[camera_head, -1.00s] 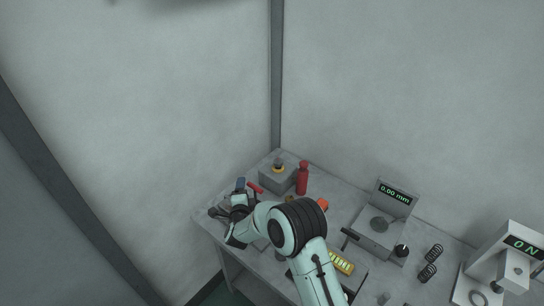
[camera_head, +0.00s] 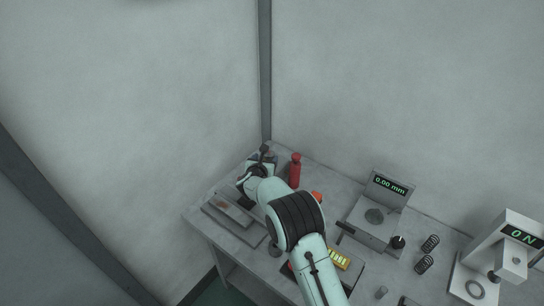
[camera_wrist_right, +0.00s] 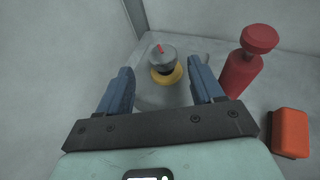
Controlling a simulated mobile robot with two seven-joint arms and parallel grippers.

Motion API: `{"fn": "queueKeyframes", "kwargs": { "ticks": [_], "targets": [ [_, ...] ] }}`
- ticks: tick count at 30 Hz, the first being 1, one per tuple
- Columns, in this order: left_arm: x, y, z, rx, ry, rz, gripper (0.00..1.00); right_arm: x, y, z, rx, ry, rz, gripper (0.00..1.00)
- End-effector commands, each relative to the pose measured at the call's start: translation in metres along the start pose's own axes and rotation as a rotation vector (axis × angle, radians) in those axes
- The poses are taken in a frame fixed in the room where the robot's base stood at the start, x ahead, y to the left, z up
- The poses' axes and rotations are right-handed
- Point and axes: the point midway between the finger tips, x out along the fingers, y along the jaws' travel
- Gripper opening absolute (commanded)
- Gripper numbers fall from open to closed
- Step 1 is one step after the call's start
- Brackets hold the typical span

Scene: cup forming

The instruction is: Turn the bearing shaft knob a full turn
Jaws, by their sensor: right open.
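The bearing shaft knob (camera_wrist_right: 162,55) is a dark grey round cap with a red mark on top, above a yellow ring (camera_wrist_right: 167,76) on a grey block (camera_wrist_right: 160,95). In the right wrist view it stands ahead of and between the blue fingers of my right gripper (camera_wrist_right: 162,84). The fingers are open, apart from the knob on both sides. In the head view my right gripper (camera_head: 257,162) is at the back left of the bench, and its hand and arm largely hide the block and knob. My left gripper is not in view.
A red bottle (camera_wrist_right: 241,66) stands close right of the right gripper, with an orange block (camera_wrist_right: 290,132) nearer. In the head view a 0.00 mm gauge (camera_head: 375,208), springs (camera_head: 427,254) and a force tester (camera_head: 497,262) stand right. A flat plate (camera_head: 229,212) lies front left.

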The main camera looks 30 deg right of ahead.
Motion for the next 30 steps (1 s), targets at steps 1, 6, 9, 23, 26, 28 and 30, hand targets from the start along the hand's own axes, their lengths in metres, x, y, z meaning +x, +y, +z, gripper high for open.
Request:
{"fn": "queueKeyframes", "kwargs": {
  "ticks": [1, 6, 9, 23, 26, 28, 30],
  "targets": [
    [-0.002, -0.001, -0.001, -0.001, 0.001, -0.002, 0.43, 0.003, -0.003, -0.001, 0.006, 0.001, -0.006, 0.67],
    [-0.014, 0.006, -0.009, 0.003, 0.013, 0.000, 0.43, 0.021, -0.003, 0.002, 0.009, -0.001, -0.007, 0.67],
    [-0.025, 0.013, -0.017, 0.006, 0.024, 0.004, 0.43, 0.037, -0.002, 0.004, 0.007, -0.002, -0.007, 0.67],
    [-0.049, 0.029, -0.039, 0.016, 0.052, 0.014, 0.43, 0.076, -0.002, 0.000, 0.008, 0.000, -0.004, 0.67],
    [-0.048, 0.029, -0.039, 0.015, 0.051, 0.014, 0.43, 0.076, -0.003, -0.002, 0.007, 0.001, -0.004, 0.67],
    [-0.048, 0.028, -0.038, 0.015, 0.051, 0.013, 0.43, 0.076, -0.003, -0.002, 0.007, 0.001, -0.005, 0.67],
    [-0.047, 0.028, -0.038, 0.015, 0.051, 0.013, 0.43, 0.076, -0.003, -0.002, 0.007, 0.001, -0.005, 0.50]
  ]
}}
